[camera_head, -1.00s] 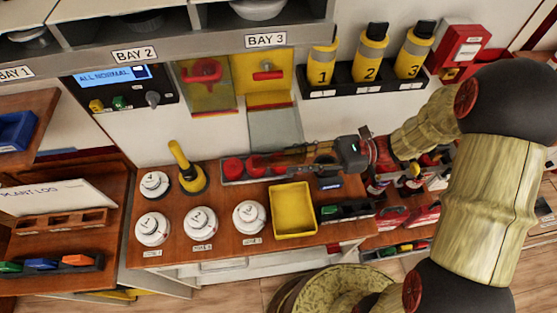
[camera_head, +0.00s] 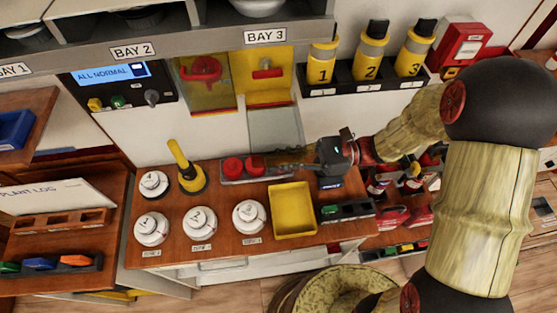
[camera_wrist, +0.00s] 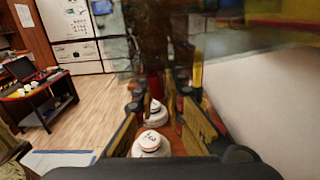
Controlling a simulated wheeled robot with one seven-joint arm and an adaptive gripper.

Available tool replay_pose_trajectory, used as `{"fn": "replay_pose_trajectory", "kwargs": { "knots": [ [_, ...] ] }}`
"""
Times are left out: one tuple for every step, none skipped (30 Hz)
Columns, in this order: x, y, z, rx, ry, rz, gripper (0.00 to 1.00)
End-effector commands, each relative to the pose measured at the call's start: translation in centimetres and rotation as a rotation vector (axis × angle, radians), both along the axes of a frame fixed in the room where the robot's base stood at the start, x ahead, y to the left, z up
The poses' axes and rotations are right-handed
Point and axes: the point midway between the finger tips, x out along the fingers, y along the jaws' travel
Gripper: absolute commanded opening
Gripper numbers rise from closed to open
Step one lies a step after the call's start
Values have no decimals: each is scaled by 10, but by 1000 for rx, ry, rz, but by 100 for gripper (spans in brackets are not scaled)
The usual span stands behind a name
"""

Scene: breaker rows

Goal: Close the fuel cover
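Two yellow wall housings hold red handles. A clear cover (camera_head: 210,97) stands over the left one. The right housing (camera_head: 264,88) is uncovered, and its greyish see-through cover (camera_head: 275,131) hangs down below it, open. I cannot read which is the fuel cover. My gripper (camera_head: 268,160) is low over the back of the bench, just below the hanging cover, with its fingers pointing left. In the wrist view my gripper (camera_wrist: 160,88) has its fingers apart with nothing held between them. A blurred see-through panel (camera_wrist: 245,42) crosses the top right there; I cannot tell whether it touches my gripper.
Red knobs (camera_head: 233,166) on a strip lie by my fingers. Yellow bottles (camera_head: 369,57) stand in a rack at upper right. A shelf (camera_head: 200,48) overhangs.

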Motion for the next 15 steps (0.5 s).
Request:
{"fn": "replay_pose_trajectory", "kwargs": {
  "knots": [
    [0,0,0,0,0,0,7],
    [0,0,0,0,0,0,5],
    [0,0,0,0,0,0,3],
    [0,0,0,0,0,0,1],
    [0,0,0,0,0,0,0],
    [0,0,0,0,0,0,0],
    [0,0,0,0,0,0,0],
    [0,0,0,0,0,0,0],
    [0,0,0,0,0,0,0],
    [0,0,0,0,-1,0,0],
    [0,0,0,0,-1,-1,0],
    [0,0,0,0,-1,-1,0],
    [0,0,0,0,-1,-1,0],
    [0,0,0,0,-1,-1,0],
    [0,0,0,-1,-1,-1,0]
  ]
}}
